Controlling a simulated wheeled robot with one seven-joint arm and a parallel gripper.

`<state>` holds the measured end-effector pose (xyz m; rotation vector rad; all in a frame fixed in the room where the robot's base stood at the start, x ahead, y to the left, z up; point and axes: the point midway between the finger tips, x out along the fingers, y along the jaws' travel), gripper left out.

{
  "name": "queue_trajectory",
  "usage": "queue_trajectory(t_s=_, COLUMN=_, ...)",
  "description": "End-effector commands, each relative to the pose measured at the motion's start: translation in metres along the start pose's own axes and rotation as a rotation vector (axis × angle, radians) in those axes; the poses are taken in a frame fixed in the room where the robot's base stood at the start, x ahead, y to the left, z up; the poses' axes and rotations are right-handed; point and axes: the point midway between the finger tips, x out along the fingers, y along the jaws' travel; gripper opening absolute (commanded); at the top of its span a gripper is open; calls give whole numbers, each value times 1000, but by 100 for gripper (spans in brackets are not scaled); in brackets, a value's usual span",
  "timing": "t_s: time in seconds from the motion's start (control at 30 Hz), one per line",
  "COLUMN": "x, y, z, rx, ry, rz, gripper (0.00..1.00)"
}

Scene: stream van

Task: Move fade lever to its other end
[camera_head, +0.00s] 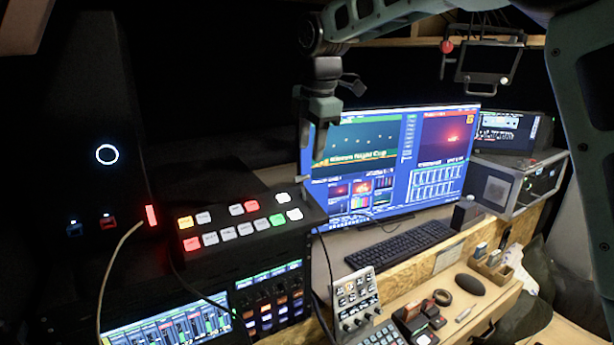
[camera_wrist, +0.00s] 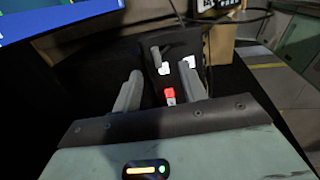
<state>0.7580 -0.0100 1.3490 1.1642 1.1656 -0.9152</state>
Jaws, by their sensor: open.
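My gripper (camera_head: 307,172) points down over the right end of the black switcher panel (camera_head: 245,252) in the head view. In the wrist view my gripper (camera_wrist: 162,74) is open, its two grey fingers apart with nothing held between them. A grey lever (camera_wrist: 161,56), which looks like the fade lever, stands on the dark panel beyond the fingertips, roughly in line with the gap. White lit buttons and a red lit button (camera_wrist: 169,92) show near it. In the head view I cannot make out the lever clearly at the panel's right end; my gripper overlaps that spot.
A large monitor (camera_head: 395,150) stands right behind the panel, with a keyboard (camera_head: 400,246) in front of it. A small knob controller (camera_head: 355,302) sits on the desk. A tan cable (camera_head: 108,275) hangs at left. A small screen (camera_head: 488,62) hangs at upper right.

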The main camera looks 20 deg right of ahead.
Motion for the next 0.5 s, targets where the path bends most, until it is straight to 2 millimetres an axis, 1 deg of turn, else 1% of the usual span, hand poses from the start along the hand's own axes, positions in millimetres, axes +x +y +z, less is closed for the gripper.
queue_trajectory(t_s=0.1, x=24, y=0, z=0, rx=-2, ry=0, rz=-5, gripper=42)
queue_trajectory(t_s=0.3, x=62, y=-1, z=0, rx=0, ry=0, rz=-4, gripper=42)
queue_trajectory(t_s=0.4, x=76, y=0, z=0, rx=0, ry=0, rz=-2, gripper=42)
queue_trajectory(t_s=0.5, x=87, y=0, z=0, rx=-1, ry=0, rz=-2, gripper=42)
